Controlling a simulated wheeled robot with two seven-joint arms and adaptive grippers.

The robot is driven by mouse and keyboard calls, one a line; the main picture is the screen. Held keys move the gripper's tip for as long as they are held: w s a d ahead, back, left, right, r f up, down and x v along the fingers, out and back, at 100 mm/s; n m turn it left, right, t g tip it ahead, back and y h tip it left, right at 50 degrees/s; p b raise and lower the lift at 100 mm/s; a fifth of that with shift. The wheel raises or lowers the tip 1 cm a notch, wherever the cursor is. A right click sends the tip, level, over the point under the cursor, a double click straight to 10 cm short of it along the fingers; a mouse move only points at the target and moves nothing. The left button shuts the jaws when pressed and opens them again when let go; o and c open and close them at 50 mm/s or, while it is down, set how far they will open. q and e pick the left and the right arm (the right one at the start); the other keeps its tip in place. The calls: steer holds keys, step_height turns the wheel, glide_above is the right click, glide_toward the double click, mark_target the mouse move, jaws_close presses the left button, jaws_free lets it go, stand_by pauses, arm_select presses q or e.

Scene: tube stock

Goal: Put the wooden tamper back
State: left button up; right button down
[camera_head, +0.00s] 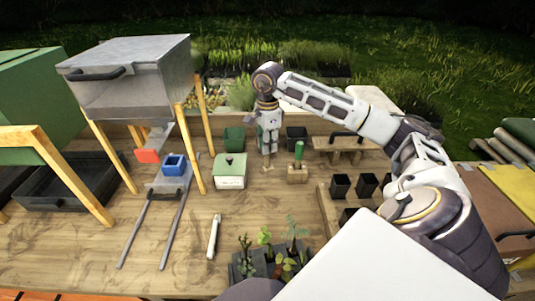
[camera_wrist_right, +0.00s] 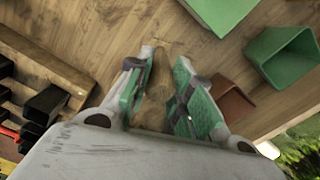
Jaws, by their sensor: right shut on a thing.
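My right gripper (camera_head: 267,157) is above the wooden bench top, between the white box and a wooden block with a green-handled tool. In the right wrist view its two green-padded fingers (camera_wrist_right: 168,92) are closed around a brown wooden piece, which I take to be the wooden tamper (camera_wrist_right: 154,92). Most of the tamper is hidden by the fingers, and its lower end is hard to tell from the similar wood behind. In the head view the gripper hides it almost fully. My left gripper is not in view.
The white box (camera_head: 230,178) and green pot (camera_head: 234,138) stand left of the gripper. The green-handled tool (camera_head: 299,150) stands close on its right. A wooden rack (camera_head: 345,146) and several black pots (camera_head: 340,186) are further right. The bench in front is mostly clear, with seedlings (camera_head: 265,240) near its front edge.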

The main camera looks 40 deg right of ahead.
steer(key=shift+f, duration=0.45)
steer(key=shift+f, duration=1.95)
steer(key=c, duration=1.3)
jaws_free()
steer(key=shift+o, duration=0.2)
steer(key=shift+r, duration=6.15)
